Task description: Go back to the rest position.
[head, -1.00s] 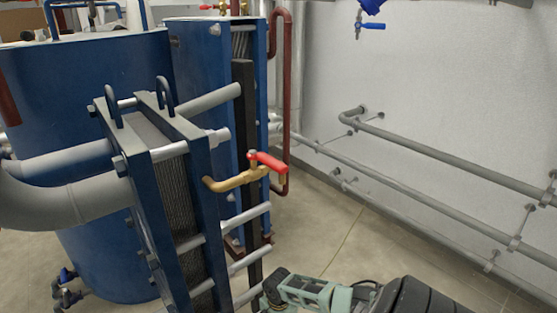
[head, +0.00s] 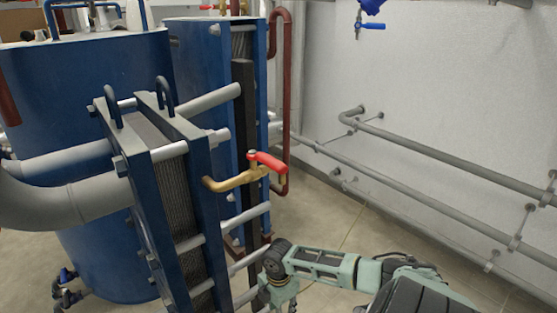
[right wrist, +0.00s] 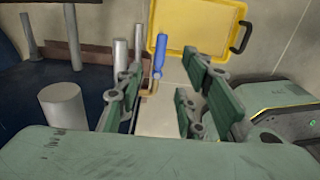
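The plate exchanger (head: 168,185) stands left of centre in the head view, with blue end plates and a grey plate pack. A brass valve (head: 235,182) with a red lever handle (head: 267,162) sticks out on its right side. My right arm comes in from the lower right, and its wrist is below the valve, apart from it in the picture. In the right wrist view my right gripper (right wrist: 160,88) has its fingers spread. A brass valve with a blue handle (right wrist: 158,55) shows between and beyond them; I see nothing held. My left gripper is not in view.
A large blue tank (head: 85,90) stands behind the exchanger. Grey pipes (head: 440,155) run along the white wall at right. The floor between is clear. The right wrist view shows a yellow open case or tray (right wrist: 205,35) with a black handle.

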